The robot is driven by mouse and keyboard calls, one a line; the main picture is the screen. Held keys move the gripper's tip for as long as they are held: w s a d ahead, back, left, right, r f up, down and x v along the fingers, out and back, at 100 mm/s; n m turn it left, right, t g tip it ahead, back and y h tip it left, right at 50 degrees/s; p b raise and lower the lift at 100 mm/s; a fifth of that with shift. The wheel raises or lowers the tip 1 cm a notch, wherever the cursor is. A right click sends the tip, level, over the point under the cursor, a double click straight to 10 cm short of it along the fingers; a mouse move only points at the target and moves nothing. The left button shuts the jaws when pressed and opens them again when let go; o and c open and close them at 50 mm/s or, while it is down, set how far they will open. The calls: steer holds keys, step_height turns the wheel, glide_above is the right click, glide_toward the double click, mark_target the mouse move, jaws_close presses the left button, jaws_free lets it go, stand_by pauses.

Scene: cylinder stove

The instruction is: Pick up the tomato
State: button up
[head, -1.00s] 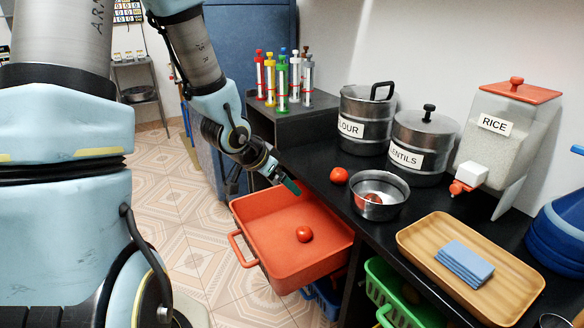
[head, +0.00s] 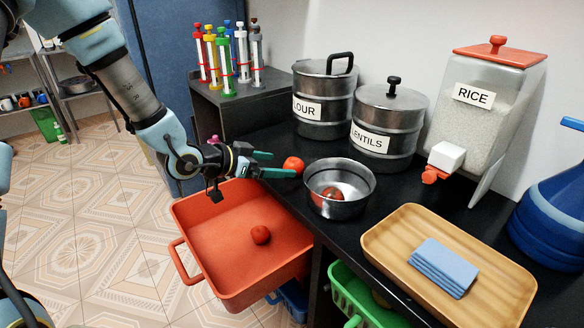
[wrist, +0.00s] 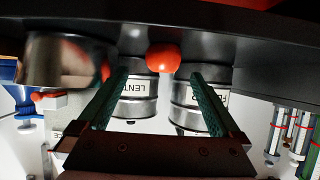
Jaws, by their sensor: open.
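A red tomato (head: 294,164) sits on the black counter, left of the metal bowl. My gripper (head: 282,164) is open just in front of it, its two green fingers pointing at it from the left. In the wrist view the tomato (wrist: 164,55) shows between and beyond the spread fingers (wrist: 160,85); contact cannot be made out. A second red round thing (head: 333,194) lies inside the metal bowl (head: 340,207). Another tomato (head: 260,234) lies in the pulled-out orange-red bin (head: 205,225) below the counter edge.
Flour (head: 322,115) and lentils (head: 388,135) pots stand behind the tomato. A rice dispenser (head: 485,105) and a wooden tray (head: 385,235) with blue cloths (head: 443,268) are to the right. Colourful tubes (head: 228,60) stand at the back left. A green basket (head: 358,305) is below the counter.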

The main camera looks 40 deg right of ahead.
mark_target(289, 163)
steer(key=x, duration=0.5)
steer(key=shift+w+d+r, duration=0.15)
steer(key=shift+w+d, duration=0.05)
steer(key=c, duration=1.4)
step_height(289, 163, up, 10)
steer(key=shift+r+p, duration=0.1)
steer(key=shift+p, duration=0.6)
steer(key=shift+c, duration=0.2)
